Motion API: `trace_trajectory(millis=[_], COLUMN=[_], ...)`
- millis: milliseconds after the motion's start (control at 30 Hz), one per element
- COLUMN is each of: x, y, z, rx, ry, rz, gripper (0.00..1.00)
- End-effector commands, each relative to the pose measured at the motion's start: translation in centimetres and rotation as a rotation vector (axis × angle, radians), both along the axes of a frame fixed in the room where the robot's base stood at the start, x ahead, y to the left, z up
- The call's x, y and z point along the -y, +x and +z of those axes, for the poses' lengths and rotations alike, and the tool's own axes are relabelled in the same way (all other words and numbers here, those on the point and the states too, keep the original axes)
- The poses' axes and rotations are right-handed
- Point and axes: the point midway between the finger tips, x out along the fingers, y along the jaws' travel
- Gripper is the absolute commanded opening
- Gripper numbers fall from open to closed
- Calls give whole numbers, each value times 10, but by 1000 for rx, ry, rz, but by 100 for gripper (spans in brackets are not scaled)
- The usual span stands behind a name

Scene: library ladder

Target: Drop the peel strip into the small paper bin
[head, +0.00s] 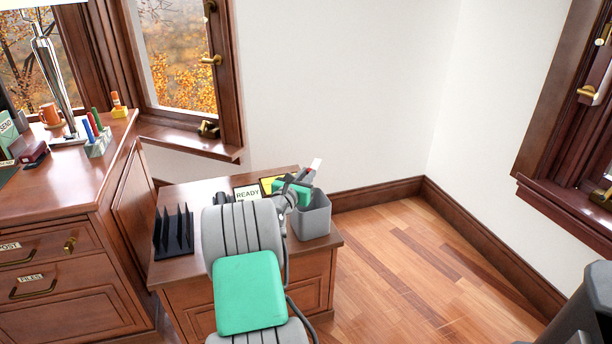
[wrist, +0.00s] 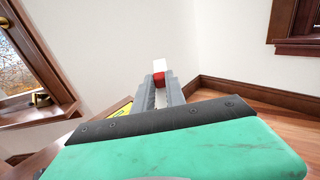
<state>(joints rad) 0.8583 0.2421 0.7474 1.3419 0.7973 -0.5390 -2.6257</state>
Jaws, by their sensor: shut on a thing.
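The peel strip (wrist: 159,65) is a small white piece with a red part, between my fingertips in the wrist view. It also shows in the head view (head: 316,164), small and tilted. My gripper (wrist: 160,84) is shut on it, and the fingers hide part of it. The small paper bin (head: 314,224) is a grey open-topped box on the right end of the low wooden cabinet. In the head view my gripper (head: 311,173) appears above the bin's rim. How far above or behind it is, I cannot tell. The bin is not visible in the wrist view.
On the low cabinet (head: 180,189) stand a black slotted rack (head: 173,232), a READY card (head: 247,193) and a yellow card, partly hidden by my arm. A desk (head: 95,215) with a lamp and pens is at left. The floor at right (head: 400,265) is clear.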

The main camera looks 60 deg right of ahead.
Motion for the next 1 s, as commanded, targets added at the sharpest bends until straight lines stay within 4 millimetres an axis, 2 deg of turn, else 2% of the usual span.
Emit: trace_trajectory(millis=[700, 1000], x=[-1, -1], y=[1, 1], z=[-68, -77], rx=[1, 1], ry=[1, 1], rz=[1, 1], gripper=[0, 0])
